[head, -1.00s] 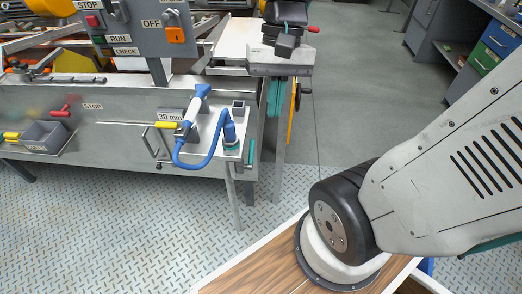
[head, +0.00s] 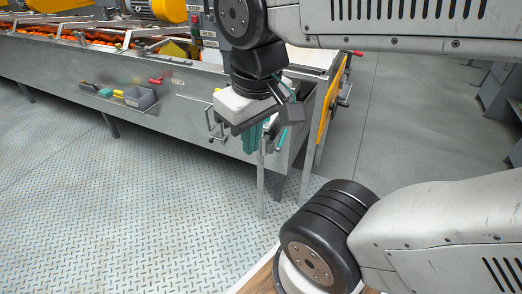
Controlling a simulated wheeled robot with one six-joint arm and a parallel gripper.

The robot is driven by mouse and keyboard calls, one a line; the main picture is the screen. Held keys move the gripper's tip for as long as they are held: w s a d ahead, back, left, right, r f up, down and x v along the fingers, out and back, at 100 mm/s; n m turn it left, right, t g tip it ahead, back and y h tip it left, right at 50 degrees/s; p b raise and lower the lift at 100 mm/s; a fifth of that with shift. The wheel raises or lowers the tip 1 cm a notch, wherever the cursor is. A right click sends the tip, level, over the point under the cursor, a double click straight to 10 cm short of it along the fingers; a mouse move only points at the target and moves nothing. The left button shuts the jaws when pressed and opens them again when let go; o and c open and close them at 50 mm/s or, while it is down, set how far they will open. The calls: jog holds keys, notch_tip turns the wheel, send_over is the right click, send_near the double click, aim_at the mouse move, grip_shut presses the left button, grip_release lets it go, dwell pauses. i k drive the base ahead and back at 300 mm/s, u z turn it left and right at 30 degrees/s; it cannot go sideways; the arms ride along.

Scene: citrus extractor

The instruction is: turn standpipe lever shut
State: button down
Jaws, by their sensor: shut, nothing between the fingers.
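My gripper (head: 258,136) hangs from its black wrist in front of the machine's steel side, near its right end. It is shut and empty, and its narrow teal fingers point down. The gripper body covers the part of the machine side behind it. A standpipe lever cannot be made out for sure. A small red lever (head: 157,80) sits on the machine side left of my gripper, above the bins. Another red handle (head: 356,53) shows at the machine's far right end. Contact between the gripper and a lever cannot be seen.
A grey bin (head: 140,98) sits on a side shelf. A yellow-orange panel (head: 329,105) stands at the machine's right end. A grey loop handle (head: 214,125) is just left of my gripper. The tread-plate floor (head: 120,210) in front is open.

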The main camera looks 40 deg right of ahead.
aim_at(278, 148)
jog(key=u, duration=0.1)
jog(key=i, duration=1.05)
jog(key=z, duration=0.8)
